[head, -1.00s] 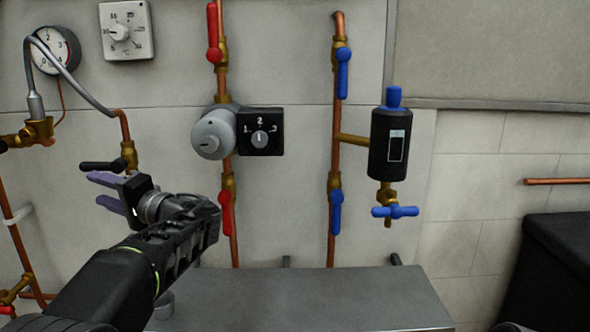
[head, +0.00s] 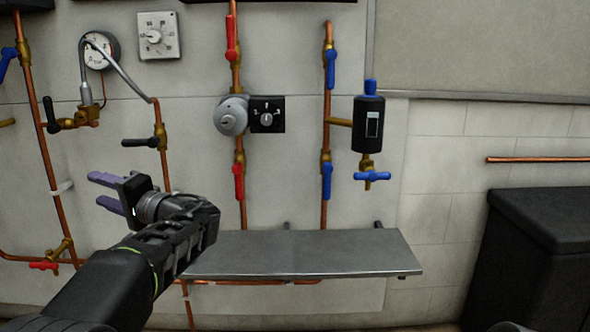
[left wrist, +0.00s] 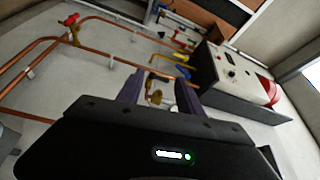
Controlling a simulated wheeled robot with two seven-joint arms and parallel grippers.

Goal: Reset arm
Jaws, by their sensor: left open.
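My left gripper (head: 104,193) is at the left of the head view, its two purple fingers spread apart and empty. It is in front of the tiled wall, below and left of a black-handled valve (head: 145,142) on a copper pipe, and appears clear of it. My right gripper does not show.
A grey metal shelf (head: 300,254) juts from the wall below red-handled and blue-handled pipes. A dial box (head: 266,114), a black cylinder (head: 368,124) and a gauge (head: 99,50) are on the wall. A black cabinet (head: 540,235) stands at the right.

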